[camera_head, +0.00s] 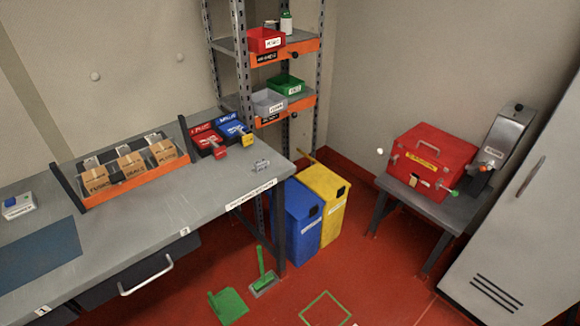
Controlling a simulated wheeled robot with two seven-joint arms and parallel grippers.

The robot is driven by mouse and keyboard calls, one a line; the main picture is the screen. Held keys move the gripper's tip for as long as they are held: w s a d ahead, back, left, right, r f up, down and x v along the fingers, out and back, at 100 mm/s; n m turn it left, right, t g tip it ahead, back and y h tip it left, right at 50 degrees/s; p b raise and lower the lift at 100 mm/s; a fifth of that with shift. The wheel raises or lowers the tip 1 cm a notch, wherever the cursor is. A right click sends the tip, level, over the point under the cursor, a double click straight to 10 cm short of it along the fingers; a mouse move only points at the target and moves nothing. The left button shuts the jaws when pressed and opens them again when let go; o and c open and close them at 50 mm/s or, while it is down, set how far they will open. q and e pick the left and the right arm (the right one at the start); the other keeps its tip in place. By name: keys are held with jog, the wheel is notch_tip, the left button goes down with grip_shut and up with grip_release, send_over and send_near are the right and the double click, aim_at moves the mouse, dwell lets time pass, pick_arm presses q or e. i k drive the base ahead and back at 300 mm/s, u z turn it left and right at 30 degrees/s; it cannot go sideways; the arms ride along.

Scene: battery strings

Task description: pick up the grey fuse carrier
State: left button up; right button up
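A small grey object (261,165) lies near the right end of the grey workbench (150,232); it may be the grey fuse carrier, but it is too small to tell for sure. It stands apart from the red and blue cases behind it. Neither of my grippers is in view.
On the bench are an orange rack (134,188) of cardboard boxes, a red case (203,134), a blue case (233,128) and a blue mat (38,250). A shelf unit (305,43) stands behind. Blue (301,222) and yellow (331,200) bins stand right of the bench.

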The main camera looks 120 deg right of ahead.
aim_at(261, 165)
jog(key=z, duration=4.35)
jog(key=k, duration=1)
jog(key=z, duration=0.8)
jog(key=i, duration=1.9)
jog(key=u, duration=1.7)
jog(key=i, duration=0.95)
jog(key=u, duration=1.25)
jog(key=i, duration=0.15)
jog(key=u, duration=0.15)
